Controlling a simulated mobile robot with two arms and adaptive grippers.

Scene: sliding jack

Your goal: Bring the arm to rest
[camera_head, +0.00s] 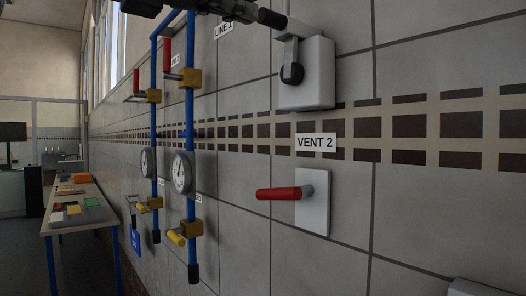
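A dark jointed part, which looks like my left gripper (262,15), shows at the top edge. It is partly cut off, and its fingers cannot be made out. Its right end is close to the upper grey lever (291,55) on a pale wall box (318,75); I cannot tell whether they touch. This lever hangs down and ends in a black knob. Below the VENT 2 label (316,142), a red handle (280,193) points left from a grey wall plate (313,205). Nothing holds this handle. My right gripper is not in view.
Blue pipes (190,125) with gauges (182,172) and red and yellow handles stand along the tiled wall to the left. A table (62,222) with coloured items is farther back left. A pale box (480,289) juts in at bottom right.

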